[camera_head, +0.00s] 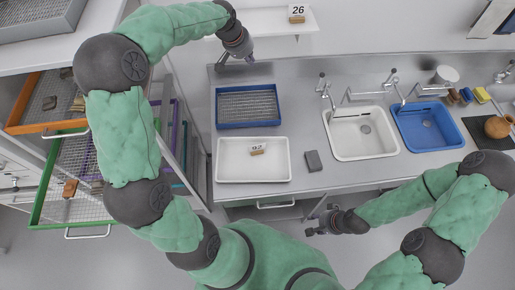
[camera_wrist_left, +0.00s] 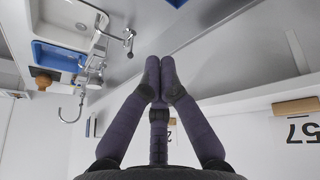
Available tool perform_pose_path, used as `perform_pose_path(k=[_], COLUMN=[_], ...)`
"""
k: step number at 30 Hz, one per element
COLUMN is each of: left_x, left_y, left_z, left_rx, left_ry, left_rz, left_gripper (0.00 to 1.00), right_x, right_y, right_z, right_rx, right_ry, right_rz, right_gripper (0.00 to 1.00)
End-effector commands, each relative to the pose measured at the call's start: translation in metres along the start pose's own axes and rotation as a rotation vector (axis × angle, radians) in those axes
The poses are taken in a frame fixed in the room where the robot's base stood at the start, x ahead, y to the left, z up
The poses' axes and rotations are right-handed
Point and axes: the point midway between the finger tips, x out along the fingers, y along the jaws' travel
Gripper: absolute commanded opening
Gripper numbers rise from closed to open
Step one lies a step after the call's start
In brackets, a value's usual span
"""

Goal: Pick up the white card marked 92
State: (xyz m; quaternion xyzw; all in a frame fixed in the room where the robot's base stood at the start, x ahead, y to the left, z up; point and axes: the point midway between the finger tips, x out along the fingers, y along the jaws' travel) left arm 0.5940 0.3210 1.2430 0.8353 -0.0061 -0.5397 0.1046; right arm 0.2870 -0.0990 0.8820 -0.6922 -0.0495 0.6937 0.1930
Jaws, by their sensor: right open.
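A small white card on a tan block (camera_head: 257,149) stands in the white tray (camera_head: 222,170) on the counter. Its marking is small and blurred but looks like 92. My left gripper (camera_head: 237,62) is beyond the blue tray, near the back wall, well away from that card. My right gripper (camera_head: 313,222) is open and empty, below the counter's front edge.
A card marked 26 (camera_head: 297,13) stands on the wall shelf. A blue tray (camera_head: 247,124) with a rack lies behind the white tray. A grey block (camera_head: 314,161) lies right of it. A white basin (camera_head: 360,150) and a blue basin (camera_head: 430,148) are farther right. Open drawers (camera_head: 40,205) are left.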

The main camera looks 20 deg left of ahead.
Motion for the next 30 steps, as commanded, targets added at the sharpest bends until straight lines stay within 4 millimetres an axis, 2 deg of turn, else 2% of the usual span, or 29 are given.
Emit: perform_pose_path(k=[1,3,9,15,18,21,26,30], left_x=[0.028,0.05,0.108,0.152,0.164,0.17,0.175,0.187], left_y=[0.009,0.02,0.044,0.055,0.056,0.057,0.056,0.054], left_z=[0.028,0.059,0.151,0.236,0.265,0.283,0.293,0.299], left_rx=[-0.032,-0.089,-0.24,-0.37,-0.416,-0.446,-0.465,-0.467], left_ry=[-0.04,-0.093,-0.227,-0.318,-0.342,-0.352,-0.358,-0.36], left_rz=[-0.002,-0.014,-0.083,-0.187,-0.232,-0.264,-0.283,-0.284], left_gripper=[0.0,0.0,0.0,0.0,0.0,0.0,0.0,0.0], right_x=[0.022,0.037,0.082,0.121,0.133,0.14,0.143,0.145], right_y=[0.008,0.013,0.029,0.043,0.048,0.05,0.051,0.052], right_z=[-0.001,-0.002,-0.003,-0.005,-0.005,-0.006,-0.006,-0.006], right_rx=[0.0,0.0,0.0,0.0,0.0,0.0,0.0,0.0], right_ry=[0.0,0.0,0.0,0.0,0.001,0.001,0.001,0.001], right_rz=[0.0,0.0,0.0,0.0,0.0,0.0,0.0,0.0], right_gripper=[0.42,0.42,0.42,0.42,0.42,0.42,0.42,0.42])
